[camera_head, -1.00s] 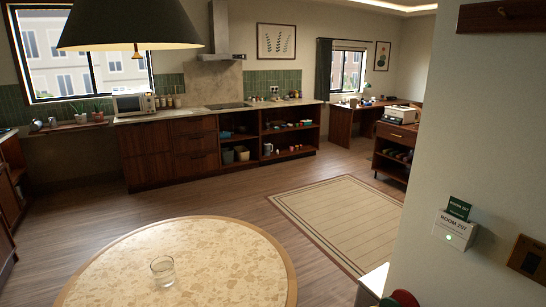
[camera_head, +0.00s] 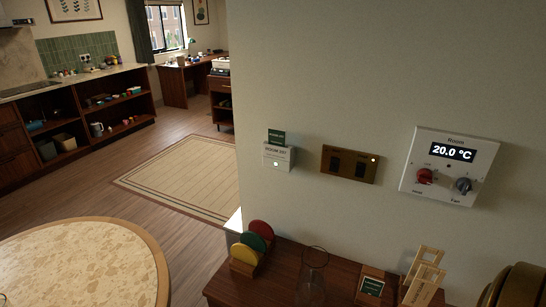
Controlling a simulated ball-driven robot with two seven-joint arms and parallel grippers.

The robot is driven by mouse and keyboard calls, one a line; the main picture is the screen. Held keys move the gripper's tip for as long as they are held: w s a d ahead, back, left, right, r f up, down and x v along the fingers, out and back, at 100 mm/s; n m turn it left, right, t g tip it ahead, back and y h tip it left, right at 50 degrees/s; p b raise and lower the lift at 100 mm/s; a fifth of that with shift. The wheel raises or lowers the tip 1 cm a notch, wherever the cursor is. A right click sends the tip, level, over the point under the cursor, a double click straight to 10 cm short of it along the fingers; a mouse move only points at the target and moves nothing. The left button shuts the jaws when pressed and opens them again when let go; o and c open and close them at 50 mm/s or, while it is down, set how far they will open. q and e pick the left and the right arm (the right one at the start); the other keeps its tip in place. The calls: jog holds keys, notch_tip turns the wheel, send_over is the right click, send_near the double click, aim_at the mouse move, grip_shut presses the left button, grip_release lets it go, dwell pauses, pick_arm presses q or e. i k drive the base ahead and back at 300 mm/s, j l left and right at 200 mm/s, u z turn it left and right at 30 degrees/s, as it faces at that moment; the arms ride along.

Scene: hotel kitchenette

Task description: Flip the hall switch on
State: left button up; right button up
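A bronze switch plate (camera_head: 349,163) is on the pale wall, right of the middle of the view. It bears two dark rockers side by side, and a small light glows at its upper right corner. I cannot tell from here which way each rocker is tilted. No label on it is readable. Neither of my grippers is in view.
A white card holder marked with a room number (camera_head: 277,157) is left of the plate; a thermostat (camera_head: 450,166) reading 20.0 °C is right. Below stands a wooden console (camera_head: 262,285) with coloured discs (camera_head: 258,234), a glass vessel (camera_head: 313,272) and a wooden stand (camera_head: 424,277).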

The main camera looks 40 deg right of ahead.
aim_at(334, 162)
jog(key=z, duration=1.65)
